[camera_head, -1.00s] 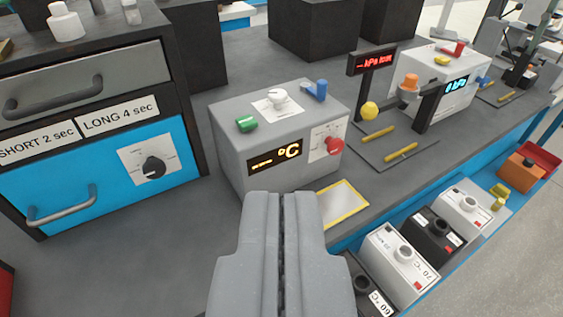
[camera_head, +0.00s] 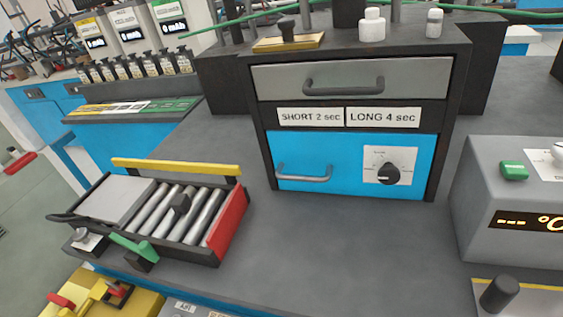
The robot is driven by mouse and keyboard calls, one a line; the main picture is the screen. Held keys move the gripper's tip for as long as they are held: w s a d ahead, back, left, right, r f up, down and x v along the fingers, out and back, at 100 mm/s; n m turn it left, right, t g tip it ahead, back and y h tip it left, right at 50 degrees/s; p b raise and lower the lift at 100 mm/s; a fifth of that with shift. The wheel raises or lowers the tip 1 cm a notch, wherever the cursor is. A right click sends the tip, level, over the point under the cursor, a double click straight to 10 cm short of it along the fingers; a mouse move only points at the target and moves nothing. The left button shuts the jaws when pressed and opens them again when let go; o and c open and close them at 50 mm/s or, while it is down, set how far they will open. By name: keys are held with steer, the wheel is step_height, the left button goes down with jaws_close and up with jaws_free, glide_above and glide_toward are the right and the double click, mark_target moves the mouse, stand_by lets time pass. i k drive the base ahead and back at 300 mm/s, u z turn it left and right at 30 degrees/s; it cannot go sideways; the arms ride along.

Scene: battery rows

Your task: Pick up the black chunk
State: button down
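A short dark cylinder (camera_head: 499,295) also shows at the bottom right, on a yellow-edged plate and partly cut off by the frame. My gripper is out of the picture, so its fingers and anything between them cannot be seen.
A cabinet with a grey drawer and a blue drawer (camera_head: 330,178) stands behind and right of the tray. A grey °C box (camera_head: 480,200) is at the right edge. Yellow parts (camera_head: 130,305) sit low at the left front. The grey bench top (camera_head: 350,245) between them is clear.

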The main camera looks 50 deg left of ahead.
mark_target(181, 205)
steer(key=u, duration=1.1)
steer(key=k, duration=0.85)
steer(key=u, duration=0.15)
steer(key=i, duration=1.3)
steer(key=u, duration=0.35)
